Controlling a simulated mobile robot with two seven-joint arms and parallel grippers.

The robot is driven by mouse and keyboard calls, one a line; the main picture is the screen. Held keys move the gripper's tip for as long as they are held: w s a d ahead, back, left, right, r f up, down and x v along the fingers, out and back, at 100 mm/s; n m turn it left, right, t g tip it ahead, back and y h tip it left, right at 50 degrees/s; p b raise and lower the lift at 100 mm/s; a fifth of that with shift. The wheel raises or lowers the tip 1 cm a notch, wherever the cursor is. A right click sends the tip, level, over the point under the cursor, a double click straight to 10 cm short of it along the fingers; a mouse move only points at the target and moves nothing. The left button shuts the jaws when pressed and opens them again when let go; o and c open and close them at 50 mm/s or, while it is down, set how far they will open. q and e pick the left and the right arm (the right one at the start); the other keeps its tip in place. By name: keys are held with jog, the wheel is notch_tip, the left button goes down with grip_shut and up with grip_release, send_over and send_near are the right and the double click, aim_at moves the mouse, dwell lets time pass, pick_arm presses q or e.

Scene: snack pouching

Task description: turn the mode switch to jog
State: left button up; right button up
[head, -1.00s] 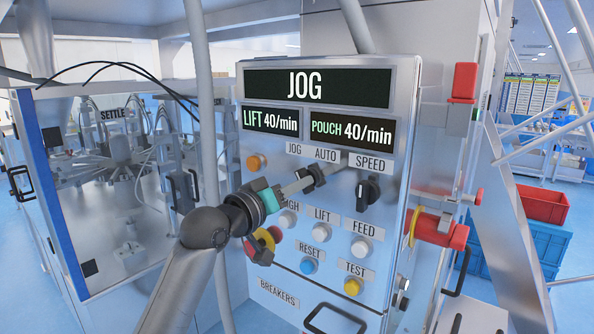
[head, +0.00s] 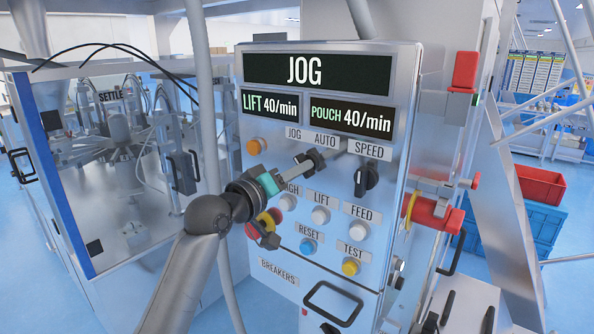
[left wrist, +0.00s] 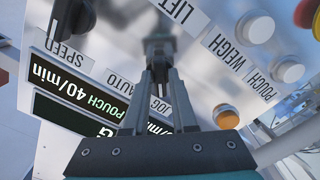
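The mode switch (head: 316,159) is a black knob below the JOG and AUTO labels on the steel control panel (head: 290,215). My left gripper (head: 304,163) reaches it from the left, with its fingers closed about the knob; they hide much of it, so its exact angle is hard to read. In the left wrist view the two fingers (left wrist: 160,70) run close together up to the dark, blurred knob (left wrist: 160,22). The panel's top display (head: 318,70) reads JOG. My right gripper is not in view.
The black SPEED knob (head: 366,179) sits right of the switch. An orange button (head: 254,146) is to its left, several push buttons are below, and a red-and-yellow stop button (head: 264,223) is under my left wrist. A red handle (head: 432,213) sticks out at the panel's right side.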

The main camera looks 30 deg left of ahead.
pick_arm(q)
jog(key=o, duration=0.3)
jog(key=shift+o, duration=0.2)
jog(key=shift+s, duration=0.1)
jog(key=s+a, duration=0.1)
jog(key=s, duration=1.4)
jog(key=shift+a, duration=0.1)
